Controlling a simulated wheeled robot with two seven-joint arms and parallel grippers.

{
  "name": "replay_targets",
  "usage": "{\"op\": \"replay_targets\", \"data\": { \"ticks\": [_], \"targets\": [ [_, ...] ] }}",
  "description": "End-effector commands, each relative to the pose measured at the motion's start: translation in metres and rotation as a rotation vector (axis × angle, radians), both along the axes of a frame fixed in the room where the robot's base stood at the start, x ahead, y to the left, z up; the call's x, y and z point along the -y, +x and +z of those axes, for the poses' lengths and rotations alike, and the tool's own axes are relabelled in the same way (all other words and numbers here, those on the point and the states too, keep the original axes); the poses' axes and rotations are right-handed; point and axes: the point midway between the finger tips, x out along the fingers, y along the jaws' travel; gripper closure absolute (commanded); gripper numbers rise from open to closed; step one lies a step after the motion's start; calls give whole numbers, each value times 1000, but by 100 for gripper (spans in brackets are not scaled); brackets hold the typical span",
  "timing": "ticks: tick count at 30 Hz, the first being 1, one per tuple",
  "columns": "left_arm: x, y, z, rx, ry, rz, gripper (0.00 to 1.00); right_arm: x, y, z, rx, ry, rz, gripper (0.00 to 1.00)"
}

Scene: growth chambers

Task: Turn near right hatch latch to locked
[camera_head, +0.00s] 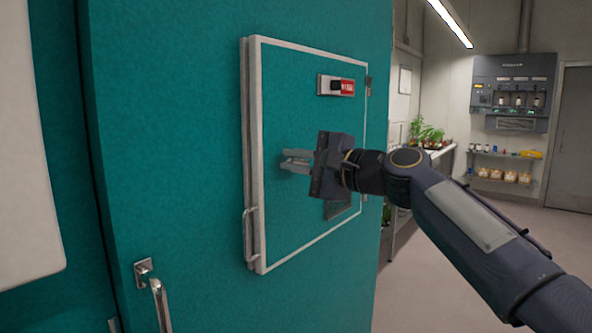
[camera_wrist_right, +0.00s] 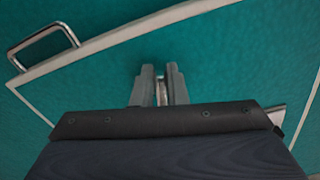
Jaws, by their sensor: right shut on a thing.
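The hatch (camera_head: 290,220) is a teal panel with a pale frame, set in the teal chamber front, and it looks flush in its frame. My right gripper (camera_head: 285,161) reaches in from the right to the middle of the hatch. In the right wrist view its fingers (camera_wrist_right: 159,88) are close together around a small pale metal piece, which looks like the hatch latch (camera_wrist_right: 160,92). The fingers hide most of it, so its turn angle cannot be read. My left gripper is not in view.
A plate with a black piece and red label (camera_head: 337,86) sits high on the hatch. A wire handle (camera_head: 250,236) is at its left edge, also in the wrist view (camera_wrist_right: 43,42). A bar handle (camera_head: 160,300) is lower left. Open floor (camera_head: 440,280) lies right.

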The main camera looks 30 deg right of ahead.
Motion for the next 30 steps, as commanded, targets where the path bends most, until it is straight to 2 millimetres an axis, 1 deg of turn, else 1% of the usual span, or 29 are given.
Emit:
{"op": "replay_targets", "data": {
  "ticks": [1,3,12,19,30],
  "targets": [
    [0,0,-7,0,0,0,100,-2,0,-6,11,-33,5,100],
    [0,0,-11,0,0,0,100,-2,0,-7,29,-78,6,100],
    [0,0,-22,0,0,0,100,-3,0,-9,81,-209,6,100],
    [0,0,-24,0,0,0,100,-3,0,-10,95,-245,7,100],
    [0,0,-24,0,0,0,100,-3,0,-10,96,-251,8,100]
  ]
}}
